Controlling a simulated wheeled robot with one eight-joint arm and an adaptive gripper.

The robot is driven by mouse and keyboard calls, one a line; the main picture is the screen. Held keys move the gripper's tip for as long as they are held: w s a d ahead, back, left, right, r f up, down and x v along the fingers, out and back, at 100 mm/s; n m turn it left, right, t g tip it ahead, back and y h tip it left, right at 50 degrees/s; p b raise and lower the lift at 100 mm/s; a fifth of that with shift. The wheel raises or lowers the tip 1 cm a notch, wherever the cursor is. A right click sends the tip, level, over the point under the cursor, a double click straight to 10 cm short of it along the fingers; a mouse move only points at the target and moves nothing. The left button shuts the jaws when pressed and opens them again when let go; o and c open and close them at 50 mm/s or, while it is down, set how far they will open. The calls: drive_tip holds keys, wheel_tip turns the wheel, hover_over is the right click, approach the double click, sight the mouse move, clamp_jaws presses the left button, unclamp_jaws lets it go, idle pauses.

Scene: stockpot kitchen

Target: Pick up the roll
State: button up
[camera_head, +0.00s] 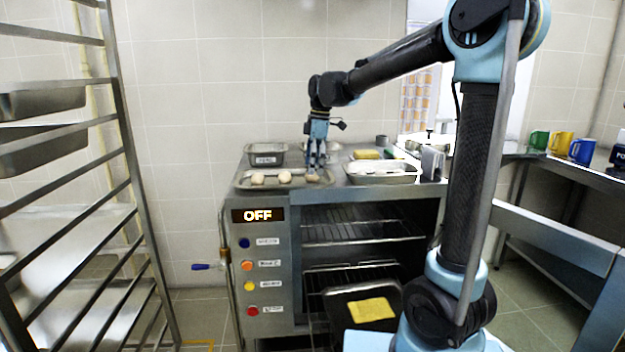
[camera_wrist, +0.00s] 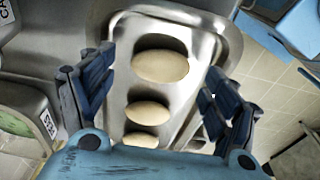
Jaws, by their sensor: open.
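Several pale oval rolls lie in a row on a shallow metal tray (camera_head: 241,184) on top of the oven. In the head view, one roll (camera_head: 257,179) is at the left, another roll (camera_head: 284,177) is in the middle, and a third roll (camera_head: 313,178) is under my gripper (camera_head: 316,164). In the wrist view, a large roll (camera_wrist: 160,66) lies ahead, a second roll (camera_wrist: 147,112) is between the fingers, and a third roll (camera_wrist: 141,140) is close to the palm. My gripper (camera_wrist: 160,98) is open and pointing down over the tray, with nothing held.
A labelled metal container (camera_head: 265,158) stands behind the tray, and a larger metal pan (camera_head: 381,176) stands to its right. The oven (camera_head: 262,300) is open, with racks and a yellow cloth (camera_head: 371,309) low in front. A shelf rack (camera_head: 130,150) stands at left.

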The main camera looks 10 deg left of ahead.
drive_tip(key=shift+a+f, duration=0.2)
drive_tip(key=shift+f, duration=1.1)
drive_tip(key=shift+c, duration=0.3)
drive_tip(key=c, duration=1)
drive_tip(key=shift+o, duration=0.2)
